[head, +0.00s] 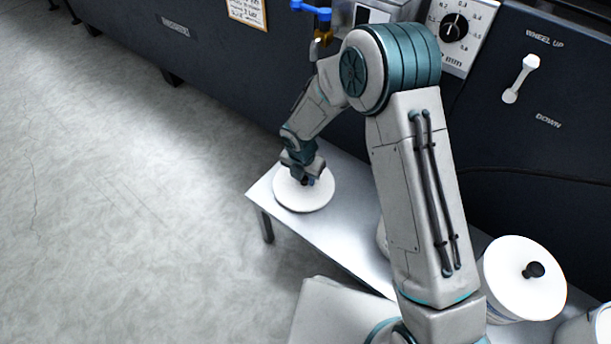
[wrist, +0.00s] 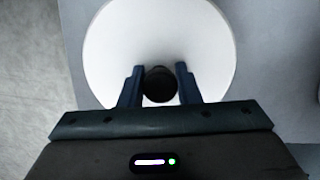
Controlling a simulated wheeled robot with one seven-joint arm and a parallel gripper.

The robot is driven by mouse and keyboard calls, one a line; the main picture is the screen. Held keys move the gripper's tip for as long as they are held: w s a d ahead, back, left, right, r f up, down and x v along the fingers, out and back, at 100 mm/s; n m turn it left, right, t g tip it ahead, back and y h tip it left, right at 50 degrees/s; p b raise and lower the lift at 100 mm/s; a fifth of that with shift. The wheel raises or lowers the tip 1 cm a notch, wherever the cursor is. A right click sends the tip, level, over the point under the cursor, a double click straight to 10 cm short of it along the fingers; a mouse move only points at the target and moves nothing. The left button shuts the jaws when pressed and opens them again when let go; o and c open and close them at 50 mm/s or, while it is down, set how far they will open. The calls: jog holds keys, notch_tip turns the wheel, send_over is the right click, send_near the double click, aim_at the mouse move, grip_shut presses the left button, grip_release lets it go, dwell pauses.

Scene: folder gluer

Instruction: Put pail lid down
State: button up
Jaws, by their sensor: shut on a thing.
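The pail lid (head: 304,199) is a round white disc with a dark knob, at the left end of the metal bench. It looks flat on or very close to the bench top; I cannot tell whether it touches. My gripper (head: 309,181) is over its middle, with the fingers down at the knob. In the wrist view the white lid (wrist: 200,45) fills the middle, and the dark knob (wrist: 160,84) sits between the two blue fingers of my gripper (wrist: 160,82). My gripper is shut on the knob and hides part of the lid.
The bench (head: 345,240) is bare to the right of the lid, partly hidden by my arm. A white pail with a black-knobbed lid (head: 520,285) stands at the lower right, another container (head: 597,328) beside it. The dark machine (head: 225,75) runs behind. Open floor lies left.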

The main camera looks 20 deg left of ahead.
jog(key=o, duration=1)
notch_tip(320, 180, up, 12)
jog(key=s+p, duration=0.1)
jog(key=p, duration=0.4)
jog(key=shift+s+a, duration=0.15)
jog(key=shift+s, duration=0.15)
